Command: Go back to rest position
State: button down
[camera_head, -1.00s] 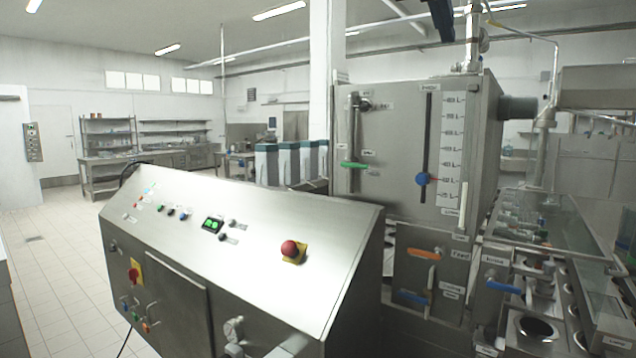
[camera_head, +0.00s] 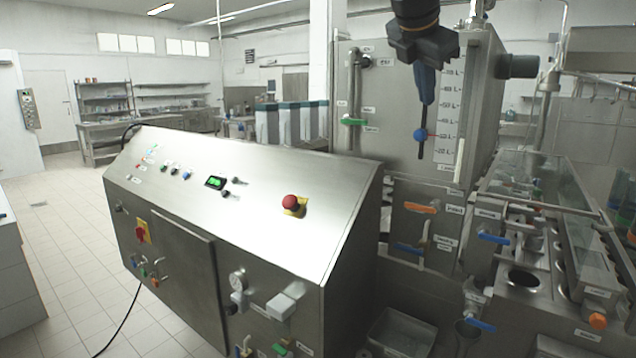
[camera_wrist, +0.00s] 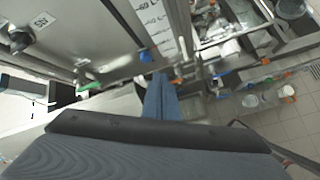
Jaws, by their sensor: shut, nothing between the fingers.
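My gripper (camera_head: 426,84) hangs from the top of the head view, pointing down in front of the steel tank's level scale. Its blue fingers are together with nothing between them. The fingers also show in the wrist view (camera_wrist: 160,98), pointing toward the tank front. A blue knob (camera_head: 420,135) on the tank's vertical slot is just below the fingertips in the head view; I cannot tell how far apart they are in depth. The knob also shows in the wrist view (camera_wrist: 145,57), slightly left of the fingertips.
A sloped steel control console (camera_head: 240,200) with a red emergency button (camera_head: 290,201) stands at front left. The steel tank (camera_head: 385,100) carries a green handle (camera_head: 354,121). An orange handle (camera_head: 421,208) is below it. Filling machinery (camera_head: 560,240) stands at right. Tiled floor is clear at left.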

jog(key=s+a+f+m+g+y, duration=0.1)
jog(key=s+f+m, duration=0.15)
jog(key=f, duration=0.65)
jog(key=s+f+m+g+y, duration=0.1)
jog(key=f+m, duration=0.3)
jog(key=f, duration=0.6)
jog(key=s+f+m+g+y+b, duration=0.1)
jog(key=s+f+m+g, duration=0.1)
jog(key=s+f+m, duration=0.6)
jog(key=s+a+f+m+g+y+b, duration=0.1)
jog(key=s+f+m, duration=0.7)
jog(key=f, duration=1.1)
jog(key=s+g, duration=0.1)
jog(key=s, duration=0.3)
jog(key=shift+s+a+y, duration=0.25)
jog(key=shift+y, duration=0.05)
jog(key=shift+m, duration=0.25)
